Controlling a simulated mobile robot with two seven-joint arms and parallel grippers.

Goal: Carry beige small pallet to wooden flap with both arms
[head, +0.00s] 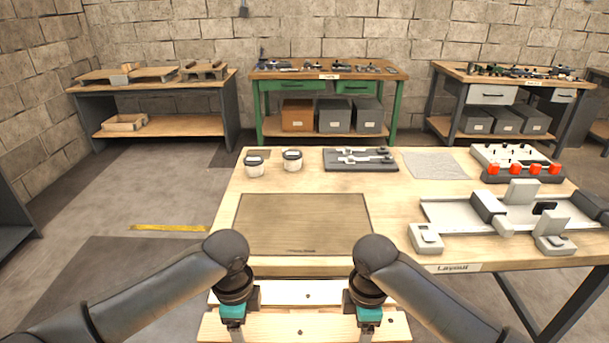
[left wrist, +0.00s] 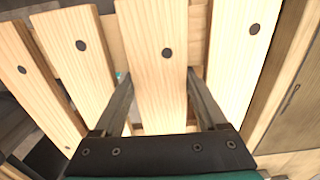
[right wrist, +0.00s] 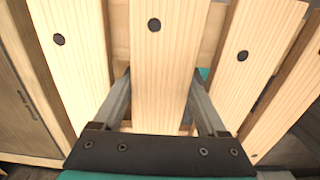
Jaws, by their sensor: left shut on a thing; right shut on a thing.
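The beige small pallet (head: 305,328) is at the bottom of the head view, just in front of the table's near edge. Its light wooden slats with dark round fasteners fill both wrist views. My left gripper (left wrist: 160,85) is shut on one slat of the pallet (left wrist: 160,30), a finger on each side. My right gripper (right wrist: 165,85) is shut on a slat of the pallet (right wrist: 158,60) in the same way. The wooden flap (head: 303,222), a brown rectangular panel, lies on the table's near left part, beyond the pallet. The pallet's underside is hidden.
The table (head: 400,215) carries two white jars with dark lids (head: 273,162), a dark tool tray (head: 360,159), a grey mat (head: 434,165), a block with red knobs (head: 518,165) and a grey rail fixture (head: 510,218). Workbenches line the back wall. Floor is free on the left.

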